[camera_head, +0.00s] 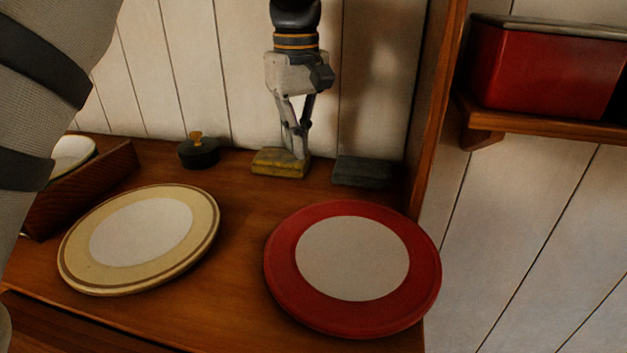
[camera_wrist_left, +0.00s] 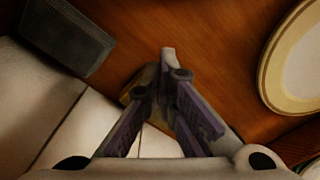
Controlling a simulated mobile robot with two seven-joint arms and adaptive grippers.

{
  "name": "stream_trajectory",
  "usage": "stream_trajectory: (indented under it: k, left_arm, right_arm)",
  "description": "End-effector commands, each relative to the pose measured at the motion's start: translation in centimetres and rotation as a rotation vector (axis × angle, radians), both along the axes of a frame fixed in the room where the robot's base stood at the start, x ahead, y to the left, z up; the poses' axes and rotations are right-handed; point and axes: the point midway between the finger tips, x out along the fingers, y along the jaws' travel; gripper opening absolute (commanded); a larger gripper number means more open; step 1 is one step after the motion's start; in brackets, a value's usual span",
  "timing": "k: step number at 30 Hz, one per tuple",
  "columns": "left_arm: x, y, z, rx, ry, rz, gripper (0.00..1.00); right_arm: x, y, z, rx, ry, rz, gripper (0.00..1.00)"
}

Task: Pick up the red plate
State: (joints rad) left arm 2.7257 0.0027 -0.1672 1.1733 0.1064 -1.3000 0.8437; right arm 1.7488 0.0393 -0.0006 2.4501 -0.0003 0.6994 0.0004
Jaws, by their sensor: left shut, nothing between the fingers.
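The red plate (camera_head: 285,262) has a pale centre and lies on the wooden counter at the right in the head view. My left gripper (camera_head: 300,155) hangs pointing down at the back of the counter, by a yellow block, behind and apart from the red plate. It is shut and empty. The left wrist view shows its fingers (camera_wrist_left: 168,65) drawn together, with the yellow block (camera_wrist_left: 128,92) partly hidden behind them. In the head view the yellow block (camera_head: 272,164) lies at the fingertips; I cannot tell whether they touch. My right gripper is in neither view.
A cream plate (camera_head: 80,250) lies left of the red one; its edge shows in the wrist view (camera_wrist_left: 272,75). A dark block (camera_head: 362,172), a black lidded pot (camera_head: 198,154) and a wooden rack (camera_head: 85,188) stand behind. A wooden post (camera_head: 436,110) and shelf (camera_head: 560,122) bound the right.

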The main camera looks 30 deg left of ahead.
Motion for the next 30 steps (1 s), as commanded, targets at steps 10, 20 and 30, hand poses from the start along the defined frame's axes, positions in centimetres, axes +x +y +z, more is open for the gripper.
stream_trajectory:
  k: [10,20,30]
  left_arm:
    - [-0.2,-0.3,-7.2,0.000,0.000,0.000,0.00]
    - [-2.1,-3.3,-6.9,0.000,-0.004,0.002,0.00]
    - [-2.0,-3.4,-7.1,0.000,0.000,0.002,0.00]
  right_arm:
    - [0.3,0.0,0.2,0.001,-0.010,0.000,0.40]
    - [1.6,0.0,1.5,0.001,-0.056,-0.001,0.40]
    - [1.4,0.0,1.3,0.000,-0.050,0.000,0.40]
